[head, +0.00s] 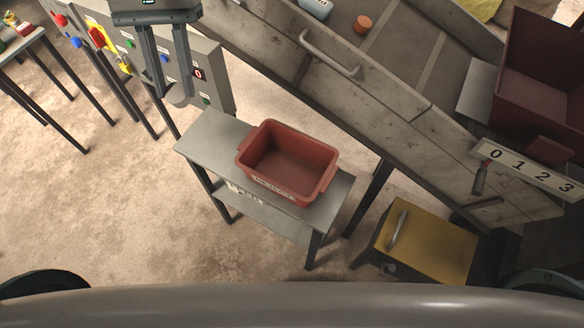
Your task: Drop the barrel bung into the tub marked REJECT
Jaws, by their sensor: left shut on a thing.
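The reddish-brown tub (285,195) marked REJECT stands upright on a small grey metal table (205,145) at the middle. Its inside looks empty. A small orange round piece (363,23), which looks like the barrel bung, sits on the grey sloping conveyor at the top. My left gripper (168,92) is at the upper left, in front of the grey control panel. Its fingers point down and are shut on a grey rounded, knob-like piece (179,97); I cannot tell whether it belongs to the panel. My right gripper is not in view.
The grey panel (222,95) carries buttons and a 0 label. The conveyor side has a handle (330,55). A pale blue item (316,7) lies on the belt. A numbered scale (530,168), dark red bin (535,100) and yellow-topped box (430,240) are right. Open floor lies left.

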